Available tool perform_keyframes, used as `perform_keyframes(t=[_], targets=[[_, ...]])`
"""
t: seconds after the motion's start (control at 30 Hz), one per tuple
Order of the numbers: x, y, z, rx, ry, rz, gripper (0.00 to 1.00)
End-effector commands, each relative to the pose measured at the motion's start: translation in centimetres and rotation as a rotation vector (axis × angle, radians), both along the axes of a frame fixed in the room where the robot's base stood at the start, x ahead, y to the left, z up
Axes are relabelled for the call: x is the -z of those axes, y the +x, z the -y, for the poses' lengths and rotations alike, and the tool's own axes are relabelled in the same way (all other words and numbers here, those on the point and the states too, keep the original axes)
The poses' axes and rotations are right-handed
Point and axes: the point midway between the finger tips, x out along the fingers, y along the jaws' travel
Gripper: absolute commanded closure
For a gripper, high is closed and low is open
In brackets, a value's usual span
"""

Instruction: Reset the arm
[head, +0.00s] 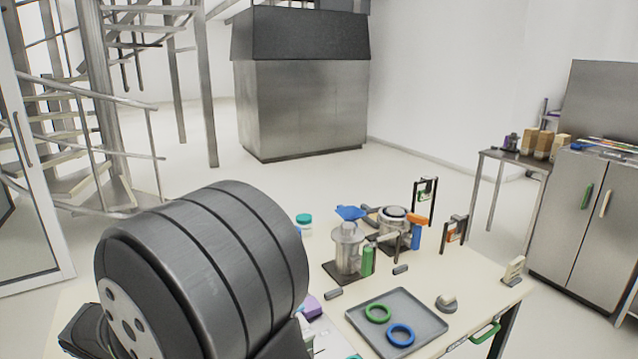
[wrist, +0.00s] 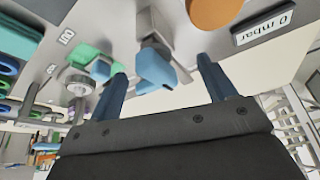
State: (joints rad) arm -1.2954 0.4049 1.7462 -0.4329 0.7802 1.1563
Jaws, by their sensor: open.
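My gripper (wrist: 161,68) shows in the wrist view with its two dark blue fingers spread apart. Nothing is held between them. Beyond the fingertips are a light blue part (wrist: 155,68) and a teal-green part (wrist: 95,57), apart from the fingers as far as I can tell. In the head view my large grey arm link fills the lower left and hides part of the table; the gripper itself cannot be made out there.
The table (head: 480,290) carries a grey tray (head: 425,317) with a green ring (head: 377,313) and a blue ring (head: 400,335). Metal vessels (head: 347,250) stand behind it. A cabinet (head: 590,215) stands at right.

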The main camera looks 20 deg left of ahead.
Motion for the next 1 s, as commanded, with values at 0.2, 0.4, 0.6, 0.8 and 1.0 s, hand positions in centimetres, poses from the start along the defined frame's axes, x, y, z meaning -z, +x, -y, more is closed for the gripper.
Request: perform_keyframes(t=[0.2, 0.4, 0.6, 0.8, 1.0], targets=[[-0.05, 0.06, 0.14, -0.131, 0.0, -0.001, 0.24], [0.0, 0.02, 0.18, -0.212, 0.0, -0.001, 0.24], [-0.02, 0.03, 0.17, -0.244, 0.001, 0.0, 0.24], [-0.02, 0.03, 0.17, -0.246, 0.0, 0.0, 0.24], [-0.02, 0.03, 0.17, -0.245, 0.0, 0.0, 0.0]])
